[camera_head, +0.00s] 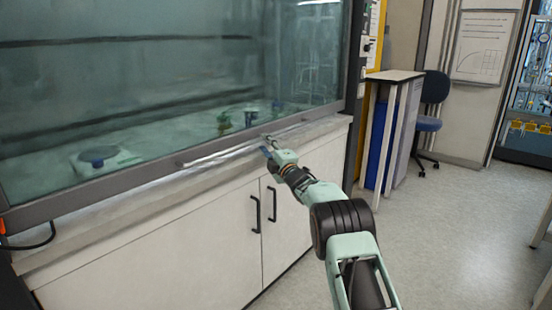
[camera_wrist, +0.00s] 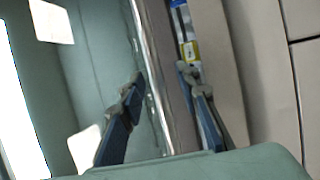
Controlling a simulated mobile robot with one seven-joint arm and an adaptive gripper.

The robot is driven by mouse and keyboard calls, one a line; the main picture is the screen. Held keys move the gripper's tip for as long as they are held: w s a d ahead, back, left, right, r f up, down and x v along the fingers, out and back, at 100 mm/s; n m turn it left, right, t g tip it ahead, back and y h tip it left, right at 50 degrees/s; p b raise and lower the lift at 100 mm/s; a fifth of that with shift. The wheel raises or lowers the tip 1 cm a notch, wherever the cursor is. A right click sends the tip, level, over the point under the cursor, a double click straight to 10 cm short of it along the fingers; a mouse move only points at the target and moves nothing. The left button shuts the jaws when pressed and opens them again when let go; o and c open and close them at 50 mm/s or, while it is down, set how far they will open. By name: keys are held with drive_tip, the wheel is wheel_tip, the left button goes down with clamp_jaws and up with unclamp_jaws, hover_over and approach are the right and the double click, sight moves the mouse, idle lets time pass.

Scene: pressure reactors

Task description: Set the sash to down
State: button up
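The sash (camera_head: 160,85) is the large greenish glass pane of the fume hood at the upper left of the head view. Its grey bottom rail (camera_head: 110,188) runs low along the hood front, close to the pale sill. A slim silver handle bar (camera_head: 215,157) runs along this rail. My gripper (camera_head: 268,150) is at the right part of the bar. In the wrist view my gripper (camera_wrist: 161,76) has its fingers apart, with a long silver edge (camera_wrist: 150,60) passing between them in the picture. I cannot tell whether either finger touches it.
White cabinets (camera_head: 165,255) with dark handles stand below the sill. A small side table (camera_head: 393,77), a blue bin and a blue chair (camera_head: 430,100) stand to the right. Balance-like equipment (camera_head: 103,158) shows behind the glass. The floor (camera_head: 450,220) at right is clear.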

drive_tip(key=v, duration=0.8)
drive_tip(key=shift+s+d, duration=0.2)
drive_tip(key=shift+s, duration=0.05)
drive_tip(key=shift+f, duration=0.1)
